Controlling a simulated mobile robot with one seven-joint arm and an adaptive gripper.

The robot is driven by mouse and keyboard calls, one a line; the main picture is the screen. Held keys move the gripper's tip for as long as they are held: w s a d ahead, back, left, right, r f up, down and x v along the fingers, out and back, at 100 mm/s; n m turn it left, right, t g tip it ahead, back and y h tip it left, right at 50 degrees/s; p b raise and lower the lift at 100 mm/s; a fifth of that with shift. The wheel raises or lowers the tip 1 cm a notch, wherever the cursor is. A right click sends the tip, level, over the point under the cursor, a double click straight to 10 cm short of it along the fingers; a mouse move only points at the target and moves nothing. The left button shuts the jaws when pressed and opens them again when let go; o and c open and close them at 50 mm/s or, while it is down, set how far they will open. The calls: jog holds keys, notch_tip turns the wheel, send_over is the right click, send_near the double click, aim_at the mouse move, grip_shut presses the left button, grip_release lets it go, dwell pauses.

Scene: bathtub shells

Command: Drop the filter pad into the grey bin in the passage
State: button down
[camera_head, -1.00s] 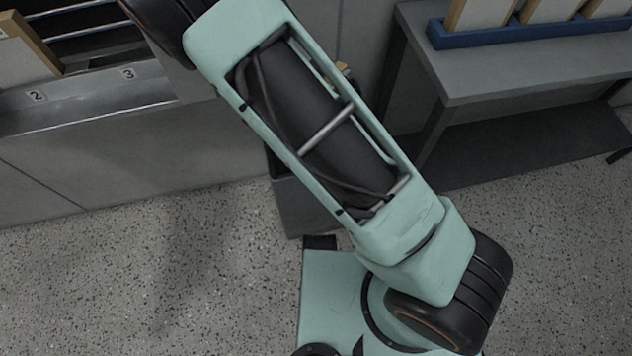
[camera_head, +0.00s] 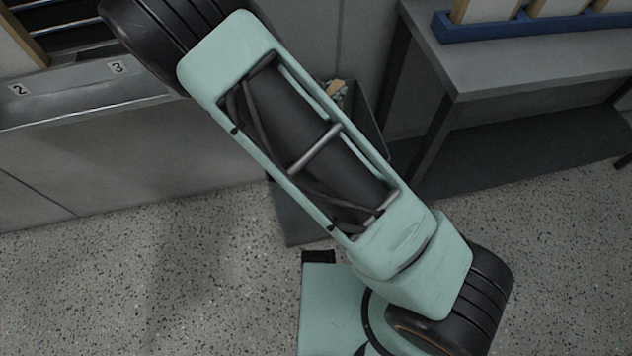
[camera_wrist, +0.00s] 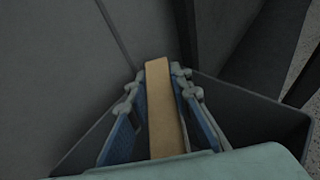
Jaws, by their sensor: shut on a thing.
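The filter pad is a thin tan slab (camera_wrist: 160,115), seen edge-on in the wrist view. My gripper (camera_wrist: 163,95) is shut on it, with a blue-padded finger on each side. The grey bin (camera_wrist: 262,118) shows around and beyond the gripper in the wrist view; the pad appears over or within its opening. In the head view the bin (camera_head: 297,217) stands on the floor against the grey cabinet front, mostly hidden behind my arm. A small tan bit (camera_head: 336,88) shows at its opening beside my arm. The pad's depth relative to the rim is unclear.
A grey counter (camera_head: 85,107) with slots labelled 2 and 3 is at the left. A grey table (camera_head: 530,75) at the right carries a blue rack (camera_head: 500,28) with several tan-edged pads. The speckled floor (camera_head: 130,260) in front is clear.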

jog(key=c, duration=1.7)
grip_release()
jog(key=shift+o, duration=0.2)
jog(key=shift+s+a, duration=0.1)
jog(key=v, duration=1.1)
jog(key=shift+s+a+r, duration=0.2)
jog(key=shift+s, duration=0.1)
